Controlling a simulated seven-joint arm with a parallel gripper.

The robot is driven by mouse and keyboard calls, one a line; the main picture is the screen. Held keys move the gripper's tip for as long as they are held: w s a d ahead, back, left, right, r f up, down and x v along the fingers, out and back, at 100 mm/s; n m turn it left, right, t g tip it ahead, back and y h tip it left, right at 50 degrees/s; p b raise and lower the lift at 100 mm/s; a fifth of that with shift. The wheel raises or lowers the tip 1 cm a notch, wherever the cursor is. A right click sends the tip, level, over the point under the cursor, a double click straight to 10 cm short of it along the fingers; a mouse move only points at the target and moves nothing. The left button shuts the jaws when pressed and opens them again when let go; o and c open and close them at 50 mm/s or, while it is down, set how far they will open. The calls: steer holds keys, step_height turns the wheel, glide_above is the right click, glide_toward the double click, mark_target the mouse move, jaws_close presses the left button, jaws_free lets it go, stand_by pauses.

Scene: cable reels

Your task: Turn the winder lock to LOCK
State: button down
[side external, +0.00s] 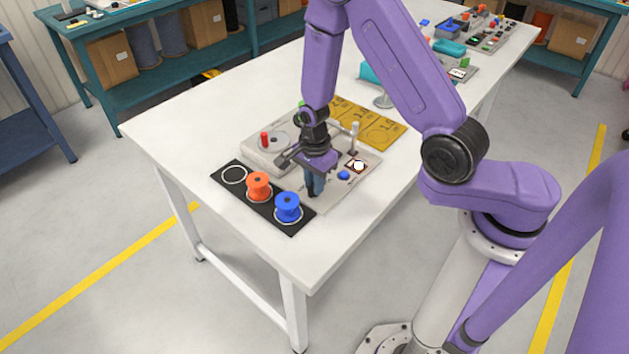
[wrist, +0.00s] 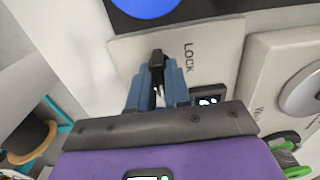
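The winder lock is a small black lever (wrist: 156,58) on a pale panel, beside the printed word LOCK (wrist: 188,57) in the wrist view. My gripper (wrist: 159,70) points down over it with its blue fingertips close against both sides of the lever. The gap between the fingers is about the lever's width, so they look shut on it. In the side view my gripper (side external: 314,190) is low at the panel's front part, near the blue reel, and hides the lever. The lever's exact angle is hard to tell.
A black mat (side external: 264,213) holds an orange reel (side external: 258,185) and a blue reel (side external: 288,207); its third ring is empty. The panel (side external: 366,180) carries a blue button (side external: 344,175) and a small display (side external: 354,166). Yellow plates (side external: 376,130) lie behind. The table's front left is clear.

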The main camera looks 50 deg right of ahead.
steer(key=n, duration=0.9)
steer(key=shift+n, duration=2.7)
steer(key=n, duration=0.4)
steer(key=c, duration=1.1)
jaws_free()
